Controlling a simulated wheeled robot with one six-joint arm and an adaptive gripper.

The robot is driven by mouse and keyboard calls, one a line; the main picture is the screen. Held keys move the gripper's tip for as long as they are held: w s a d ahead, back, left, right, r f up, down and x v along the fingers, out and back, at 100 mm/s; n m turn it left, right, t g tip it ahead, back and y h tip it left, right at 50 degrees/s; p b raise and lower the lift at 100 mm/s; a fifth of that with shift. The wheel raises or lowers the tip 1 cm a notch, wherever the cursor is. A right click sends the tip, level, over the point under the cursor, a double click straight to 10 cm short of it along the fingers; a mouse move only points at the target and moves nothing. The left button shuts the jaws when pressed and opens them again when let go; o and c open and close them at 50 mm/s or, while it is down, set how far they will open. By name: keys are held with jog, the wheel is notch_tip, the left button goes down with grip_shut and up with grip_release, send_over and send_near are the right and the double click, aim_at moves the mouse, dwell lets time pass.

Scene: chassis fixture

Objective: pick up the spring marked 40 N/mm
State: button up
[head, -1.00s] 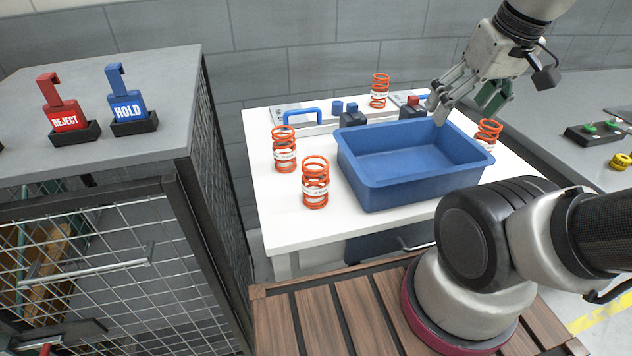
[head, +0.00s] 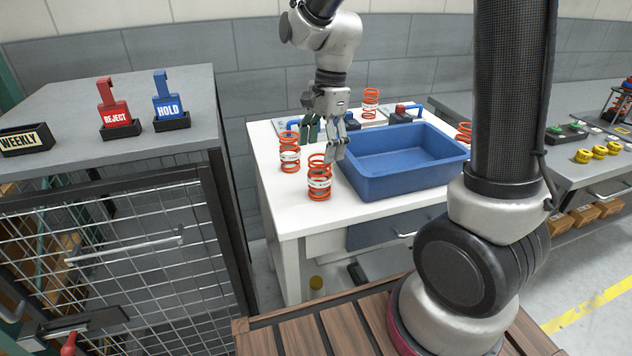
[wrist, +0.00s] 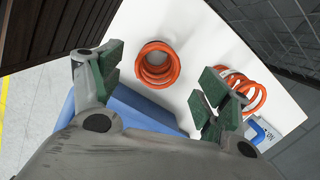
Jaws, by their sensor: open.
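Orange-red coil springs with white label bands stand upright on the white table: a front spring (head: 319,187), a left spring (head: 290,160), a back spring (head: 370,108) and a right spring (head: 464,131), partly hidden behind the tray. The label markings are too small to read. My gripper (head: 323,141) is open and empty, pointing down above the front and left springs. In the wrist view, one spring (wrist: 157,80) shows end-on, below and between my open fingers (wrist: 160,82). Another spring (wrist: 258,98) lies partly behind the right finger. I cannot tell the gripper's height exactly.
A blue tray (head: 400,188), empty, stands on the white table (head: 290,215) just right of the front spring. A blue handle (head: 292,124) and small fixtures are at the back. A cabinet with REJECT (head: 117,117) and HOLD (head: 169,109) tags stands left.

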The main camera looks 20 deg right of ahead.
aim_at(320, 173)
notch_tip(320, 173, down, 8)
jog(key=shift+s+a+r, duration=0.1)
jog(key=shift+s, duration=0.05)
dwell(0.3)
jog(key=shift+c, duration=0.2)
jog(key=c, duration=1.3)
